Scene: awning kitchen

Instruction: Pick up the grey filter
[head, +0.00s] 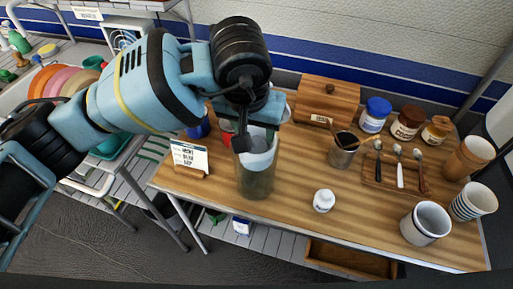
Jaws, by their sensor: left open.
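A pale grey piece that looks like the filter (262,158) sits in the upper part of a tall, clear, greenish glass vessel (256,184) on the wooden table. My left gripper (243,142) is right over the vessel's mouth, pointing down. A dark finger overlaps the filter's left edge in the picture. The gripper is open; whether a finger touches the filter I cannot tell. The gripper and wrist hide the filter's upper rim and part of the vessel's rim. My right gripper is not in view.
A small sign (188,156) stands left of the vessel and a small white jar (324,200) to its right. A wooden box (328,102), lidded jars, a spoon tray (378,180) and several cups stand farther right. The table's front middle (290,225) is clear.

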